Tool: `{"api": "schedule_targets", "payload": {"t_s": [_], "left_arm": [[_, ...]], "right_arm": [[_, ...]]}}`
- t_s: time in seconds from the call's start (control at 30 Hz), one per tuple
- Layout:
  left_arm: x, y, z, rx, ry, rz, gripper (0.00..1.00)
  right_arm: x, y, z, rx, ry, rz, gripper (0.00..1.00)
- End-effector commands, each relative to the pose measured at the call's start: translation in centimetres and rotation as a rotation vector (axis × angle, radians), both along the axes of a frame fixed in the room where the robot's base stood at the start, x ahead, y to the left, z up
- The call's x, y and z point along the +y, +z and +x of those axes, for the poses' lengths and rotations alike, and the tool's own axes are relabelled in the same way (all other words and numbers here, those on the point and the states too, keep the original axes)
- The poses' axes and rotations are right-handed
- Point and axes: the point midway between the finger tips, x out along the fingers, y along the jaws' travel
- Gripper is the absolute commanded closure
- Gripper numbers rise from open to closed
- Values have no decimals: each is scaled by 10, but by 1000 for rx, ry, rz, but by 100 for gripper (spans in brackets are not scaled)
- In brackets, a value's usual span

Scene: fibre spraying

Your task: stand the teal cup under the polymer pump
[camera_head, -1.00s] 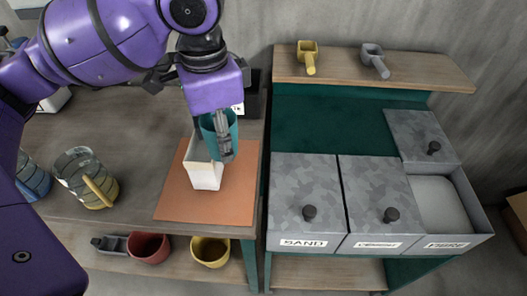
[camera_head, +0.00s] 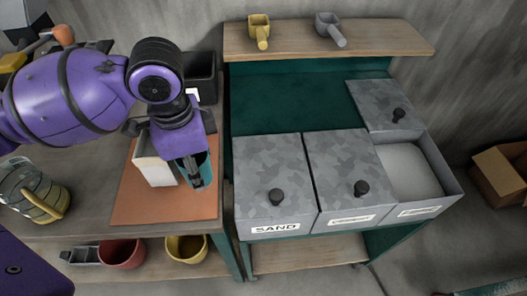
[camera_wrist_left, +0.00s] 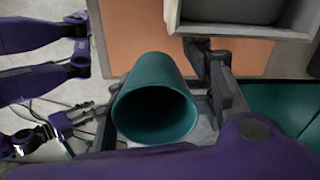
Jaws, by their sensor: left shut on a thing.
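My left gripper (camera_head: 193,165) is shut on the teal cup (camera_head: 207,168), with its fingers pointing down. The cup is over the right part of the orange mat (camera_head: 135,208), just right of a white open container (camera_head: 155,168). I cannot tell whether the cup touches the mat. In the left wrist view the cup (camera_wrist_left: 156,100) shows its open mouth towards the camera and looks empty. I cannot pick out the polymer pump. Purple arm parts with dark fingers (camera_wrist_left: 76,122) show at the left of the wrist view, perhaps my right gripper; its jaw state is unclear.
A dark bin (camera_head: 199,80) is behind my gripper. Lidded bins, one marked SAND (camera_head: 270,165), stand to the right. Red (camera_head: 122,253) and yellow (camera_head: 187,248) pots sit on the lower shelf.

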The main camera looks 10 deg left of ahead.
Motion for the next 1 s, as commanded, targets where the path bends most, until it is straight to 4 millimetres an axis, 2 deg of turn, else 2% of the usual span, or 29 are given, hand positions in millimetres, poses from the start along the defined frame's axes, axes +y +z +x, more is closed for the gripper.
{"api": "schedule_targets", "payload": {"t_s": [0.17,0.4,0.8,0.83,1.0], "left_arm": [[0,-13,-1,4,1,0,73],[1,-48,-1,4,1,0,73],[0,-52,-1,1,1,0,73],[0,-52,0,0,1,0,47],[0,-52,-1,1,1,0,25]], "right_arm": [[0,-3,1,1,4,-2,60],[-2,-13,-7,20,8,-6,60],[-3,-10,-7,18,5,-6,60],[-3,-10,-7,18,5,-6,60],[-3,-10,-7,17,5,-6,60]]}}
